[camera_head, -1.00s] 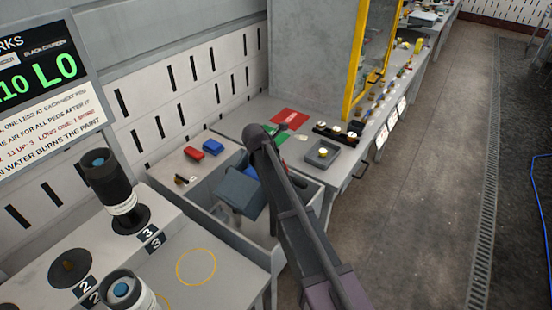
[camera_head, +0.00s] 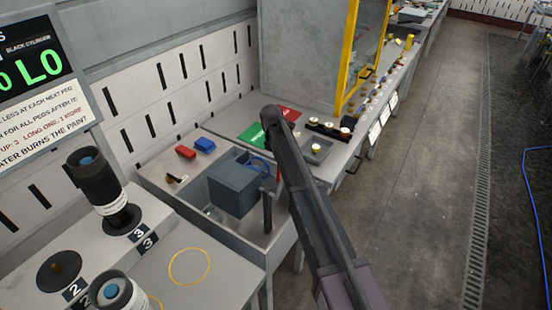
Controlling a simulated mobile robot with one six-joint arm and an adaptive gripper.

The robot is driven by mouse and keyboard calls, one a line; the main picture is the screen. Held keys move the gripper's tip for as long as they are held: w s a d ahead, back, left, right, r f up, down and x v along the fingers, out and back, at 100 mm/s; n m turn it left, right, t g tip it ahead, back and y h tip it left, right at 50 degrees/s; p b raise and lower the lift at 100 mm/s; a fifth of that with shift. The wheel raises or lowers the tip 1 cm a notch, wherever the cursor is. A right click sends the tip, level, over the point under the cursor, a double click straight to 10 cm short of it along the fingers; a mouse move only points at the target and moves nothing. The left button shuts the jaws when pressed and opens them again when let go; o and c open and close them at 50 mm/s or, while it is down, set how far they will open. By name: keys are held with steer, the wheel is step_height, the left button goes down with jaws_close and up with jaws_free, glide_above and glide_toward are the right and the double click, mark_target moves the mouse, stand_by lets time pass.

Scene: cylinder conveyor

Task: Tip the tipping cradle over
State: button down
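A blue-grey box-shaped body (camera_head: 235,188), which I take to be the tipping cradle, sits in the grey sink-like basin (camera_head: 285,222) in the middle of the view. Its flat top and near side show, and it looks close to level. A dark upright post (camera_head: 267,213) stands at its right. A blue curved piece (camera_head: 259,164) shows behind it, partly covered by my arm. My arm runs from the lower right up to a bend above the basin.
Left of the basin stand black-and-white cylinders (camera_head: 95,185) on numbered pegs. Red (camera_head: 186,153) and blue (camera_head: 204,145) blocks lie on the ledge behind. Green (camera_head: 256,135) and red pads and a grey tray (camera_head: 318,150) lie on the bench.

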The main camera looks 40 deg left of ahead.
steer(key=shift+w+f+b, duration=0.35)
steer(key=shift+f+b, duration=0.45)
steer(key=shift+f, duration=0.1)
steer(key=shift+w+f+b, duration=0.35)
steer(key=shift+f+b, duration=0.4)
steer(key=shift+f, duration=0.15)
steer(key=shift+w+f+b, duration=0.15)
steer(key=shift+f+b, duration=0.65)
steer(key=shift+w+f+b, duration=0.1)
steer(key=shift+f+b, duration=0.7)
steer(key=w+a+r+p, duration=0.1)
steer(key=w+r+p, duration=0.3)
steer(key=r+p, duration=0.9)
steer(key=shift+a, duration=0.35)
